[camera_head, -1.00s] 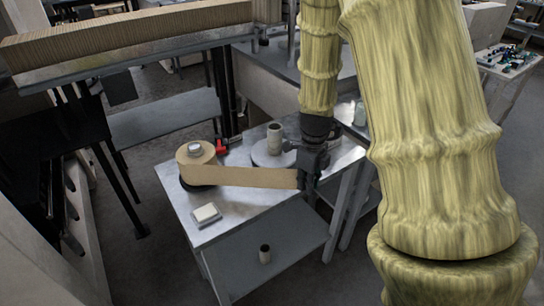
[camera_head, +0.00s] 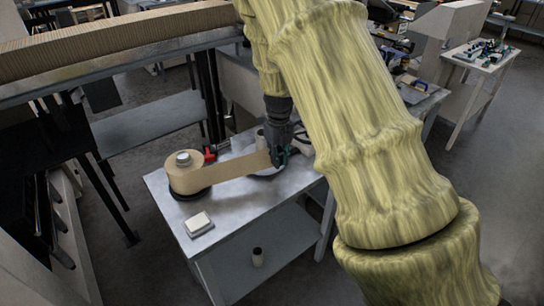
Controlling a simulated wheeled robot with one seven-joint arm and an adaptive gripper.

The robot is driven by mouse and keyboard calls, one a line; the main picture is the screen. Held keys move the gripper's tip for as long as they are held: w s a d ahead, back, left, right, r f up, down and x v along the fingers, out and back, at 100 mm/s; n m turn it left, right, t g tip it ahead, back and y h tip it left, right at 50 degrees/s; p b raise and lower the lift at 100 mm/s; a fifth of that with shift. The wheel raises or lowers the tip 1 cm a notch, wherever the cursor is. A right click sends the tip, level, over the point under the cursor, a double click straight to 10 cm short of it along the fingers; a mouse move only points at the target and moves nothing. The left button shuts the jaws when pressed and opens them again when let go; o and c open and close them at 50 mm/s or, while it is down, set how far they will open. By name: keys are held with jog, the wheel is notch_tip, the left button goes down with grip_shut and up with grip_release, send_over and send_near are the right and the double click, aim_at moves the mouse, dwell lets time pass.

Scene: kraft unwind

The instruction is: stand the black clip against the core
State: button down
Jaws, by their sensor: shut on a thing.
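A roll of brown kraft paper (camera_head: 184,174) sits at the left of the metal table, and its strip (camera_head: 235,167) runs taut up to my gripper (camera_head: 278,161). My gripper is dark, points down, and is shut at the strip's free end. I cannot make out a black clip apart from the dark fingers. Whether gripper or strip touches the core cannot be told.
The metal table (camera_head: 228,207) has bare room in front. A small pale block on a grey base (camera_head: 199,222) lies near its front-left edge. A red piece (camera_head: 210,154) lies behind the roll.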

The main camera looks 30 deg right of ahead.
aim_at(272, 166)
jog(key=w, duration=0.4)
jog(key=shift+f+p, duration=0.2)
jog(key=shift+p, duration=0.2)
jog(key=shift+d+f+p, duration=0.1)
jog(key=shift+f+p, duration=0.65)
jog(key=shift+f, duration=1.05)
jog(key=c, duration=1.4)
grip_release()
jog(key=shift+f, duration=0.1)
jog(key=shift+o, duration=0.2)
notch_tip(272, 166, up, 12)
jog(key=b, duration=0.3)
jog(key=shift+r, duration=0.2)
jog(key=shift+f, duration=0.1)
